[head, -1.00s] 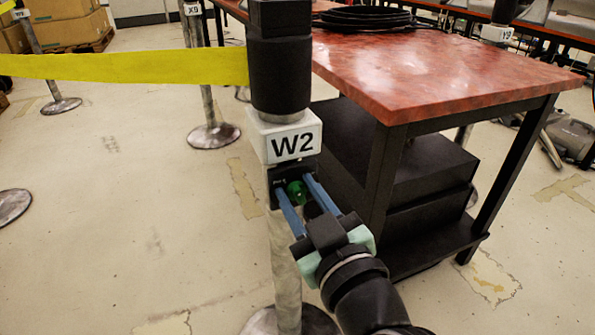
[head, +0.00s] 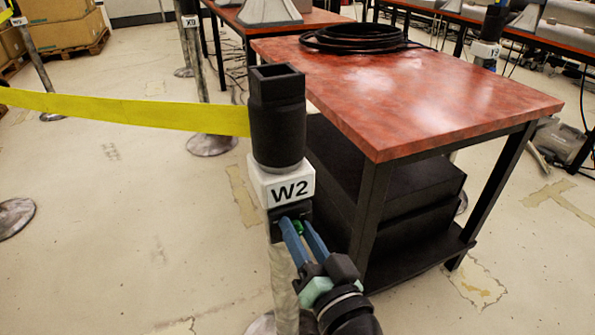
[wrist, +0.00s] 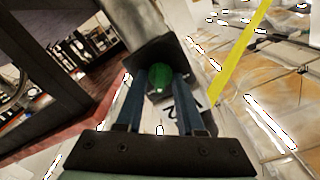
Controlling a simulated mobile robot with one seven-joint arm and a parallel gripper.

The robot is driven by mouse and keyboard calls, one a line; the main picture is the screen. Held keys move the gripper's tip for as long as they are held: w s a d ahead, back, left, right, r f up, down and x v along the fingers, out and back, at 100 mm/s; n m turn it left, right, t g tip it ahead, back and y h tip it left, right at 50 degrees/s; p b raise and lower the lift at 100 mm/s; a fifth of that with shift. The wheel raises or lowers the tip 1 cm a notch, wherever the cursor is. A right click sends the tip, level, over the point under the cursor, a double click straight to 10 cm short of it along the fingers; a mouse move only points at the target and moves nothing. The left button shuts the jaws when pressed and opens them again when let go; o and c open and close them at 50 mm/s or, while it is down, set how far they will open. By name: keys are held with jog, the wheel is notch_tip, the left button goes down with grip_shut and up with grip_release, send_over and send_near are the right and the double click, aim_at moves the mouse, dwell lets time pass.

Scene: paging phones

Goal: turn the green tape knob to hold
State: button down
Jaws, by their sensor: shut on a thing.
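The green tape knob (head: 298,228) sits on the dark face below the white W2 label block (head: 281,186) of a stanchion post. My gripper (head: 296,222) has its two blue fingers on either side of the knob and is shut on it. In the wrist view the green knob (wrist: 158,78) shows between the fingertips, against the dark square face (wrist: 152,54). The fingers hide part of the knob and of the face, and the small marking beside the knob cannot be read.
Yellow tape (head: 125,111) runs left from the black post head (head: 277,125). A red-topped table (head: 420,90) with dark shelves stands close on the right, a coiled black cable (head: 355,37) on it. The floor at left is mostly clear.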

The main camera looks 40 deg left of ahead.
jog(key=shift+f+m+p, duration=0.1)
jog(key=shift+m+p, duration=0.6)
jog(key=shift+m, duration=0.3)
jog(key=c, duration=0.9)
grip_release()
jog(key=shift+d, duration=0.1)
jog(key=p+v, duration=0.2)
jog(key=v, duration=1.1)
jog(key=shift+p, duration=0.35)
